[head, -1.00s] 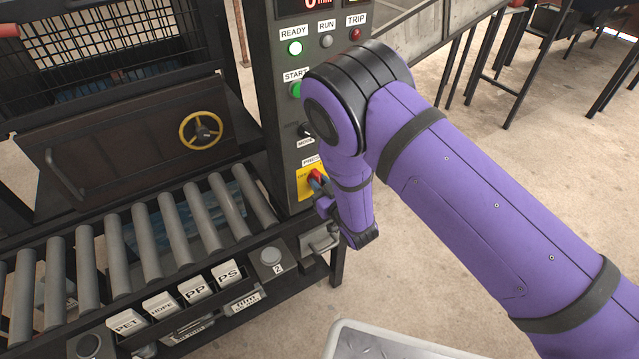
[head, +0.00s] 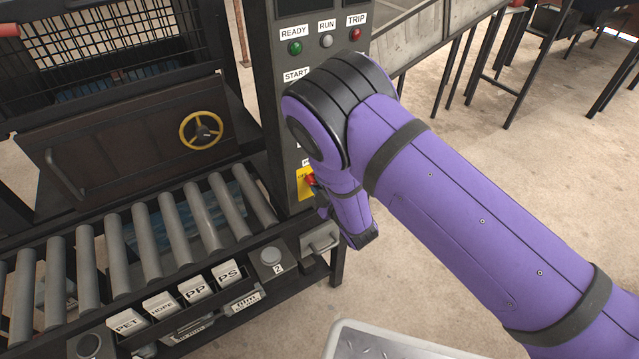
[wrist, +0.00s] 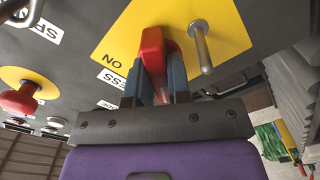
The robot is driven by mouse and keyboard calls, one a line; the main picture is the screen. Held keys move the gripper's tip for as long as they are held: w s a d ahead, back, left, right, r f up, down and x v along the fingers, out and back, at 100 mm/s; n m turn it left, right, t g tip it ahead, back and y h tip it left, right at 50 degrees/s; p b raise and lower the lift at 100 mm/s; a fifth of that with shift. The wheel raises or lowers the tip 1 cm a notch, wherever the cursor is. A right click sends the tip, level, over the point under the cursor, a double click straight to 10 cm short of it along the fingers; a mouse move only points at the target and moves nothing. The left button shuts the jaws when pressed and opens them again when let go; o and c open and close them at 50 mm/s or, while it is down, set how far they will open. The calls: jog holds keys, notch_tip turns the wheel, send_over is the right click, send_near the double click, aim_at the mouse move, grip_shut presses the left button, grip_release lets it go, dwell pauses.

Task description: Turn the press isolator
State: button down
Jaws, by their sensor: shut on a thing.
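The press isolator is a red handle (wrist: 153,45) on a yellow plate (wrist: 118,38) marked ON. In the wrist view, my gripper (wrist: 155,68) has its two blue-grey fingers on either side of the red handle, shut on it. In the head view, the yellow plate (head: 304,192) and a bit of the red handle (head: 310,181) show low on the dark control column. My arm covers part of the column, and the gripper is mostly hidden behind my wrist there.
A metal pin (wrist: 201,46) sticks out beside the handle. A red mushroom button (wrist: 18,100) on yellow lies to the left in the wrist view. A roller conveyor (head: 160,230) stands left; open floor lies right.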

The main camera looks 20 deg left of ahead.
jog(key=n, duration=0.6)
jog(key=shift+n, duration=0.3)
jog(key=shift+d, duration=0.1)
dwell(0.4)
jog(key=c, duration=1.1)
grip_release()
jog(key=shift+o, duration=0.2)
jog(key=shift+s, duration=0.1)
jog(key=v, duration=1)
jog(key=shift+s+d, duration=0.2)
jog(key=shift+s, duration=0.05)
